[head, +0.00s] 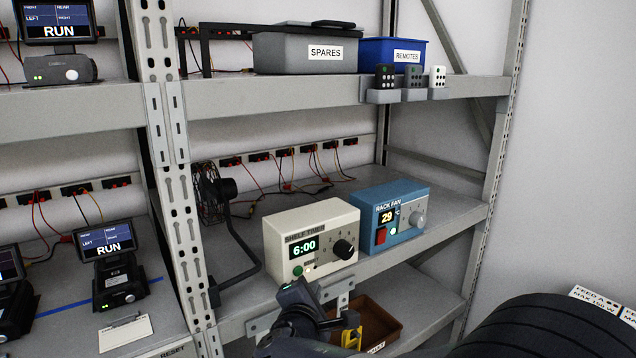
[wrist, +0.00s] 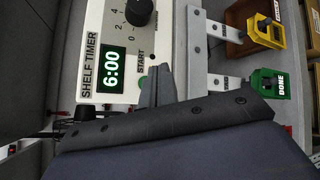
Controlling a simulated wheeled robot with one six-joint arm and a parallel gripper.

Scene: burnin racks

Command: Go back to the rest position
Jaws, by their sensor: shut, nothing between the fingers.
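My gripper (head: 293,290) is shut and empty, low in front of the cream shelf timer (head: 312,238) on the middle shelf. The timer reads 6:00 and has a black dial (head: 344,249) and a green start button (head: 298,271). In the wrist view my gripper's dark fingers (wrist: 158,82) point at the timer's front, right beside the green button (wrist: 142,82), and partly cover it. I cannot tell whether they touch it. The display (wrist: 112,70) also shows 6:00 there.
A blue rack fan box (head: 390,220) reading 29 stands right of the timer. A metal bracket (head: 262,323) juts from the shelf edge by my gripper, with a yellow clip (head: 351,331) and a green DONE clip (wrist: 268,84). A brown bin (head: 380,325) sits below. A rack upright (head: 172,180) stands left.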

